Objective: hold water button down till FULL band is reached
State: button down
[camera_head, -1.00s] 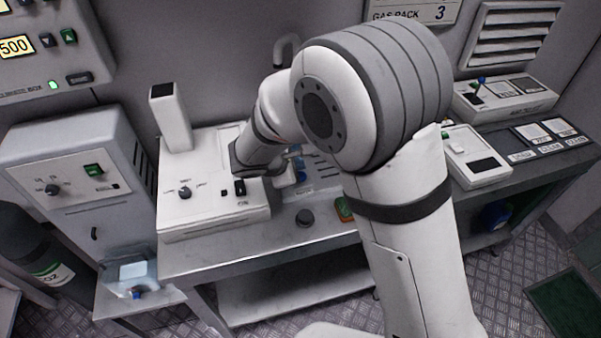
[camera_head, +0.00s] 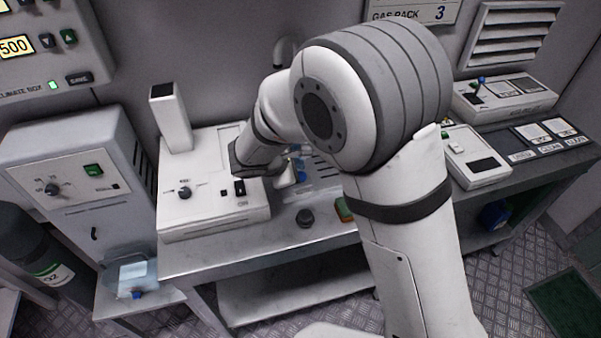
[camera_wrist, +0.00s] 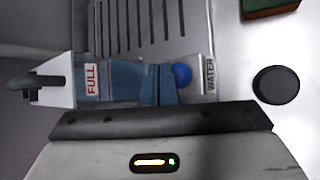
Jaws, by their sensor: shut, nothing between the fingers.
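In the wrist view the blue water button (camera_wrist: 181,75) sits beside a white label reading WATER (camera_wrist: 211,75). My gripper (camera_wrist: 158,72) is shut, its fingertips right beside the button on its left; I cannot tell whether they touch it. To the left is a bluish vessel (camera_wrist: 122,80) with a white collar and a dark spout. A FULL band (camera_wrist: 91,78) in red letters on white is near its collar end. The water level cannot be made out. In the head view my arm hides the gripper; a blue round part (camera_head: 301,177) shows beside it.
A white console (camera_head: 215,212) with a knob and switches stands left of my wrist. A slotted vent (camera_wrist: 140,22) lies beyond the vessel.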

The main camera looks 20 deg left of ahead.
jog(key=shift+f, duration=0.1)
jog(key=shift+f+b, duration=0.4)
jog(key=shift+b, duration=0.2)
jog(key=shift+f+b, duration=0.5)
jog(key=shift+b, duration=0.05)
dwell(0.6)
jog(key=shift+r, duration=0.15)
dwell(1.1)
jog(key=shift+r+p, duration=0.55)
jog(key=shift+r, duration=0.3)
jog(key=shift+r+p, duration=1.7)
jog(key=shift+r, duration=0.85)
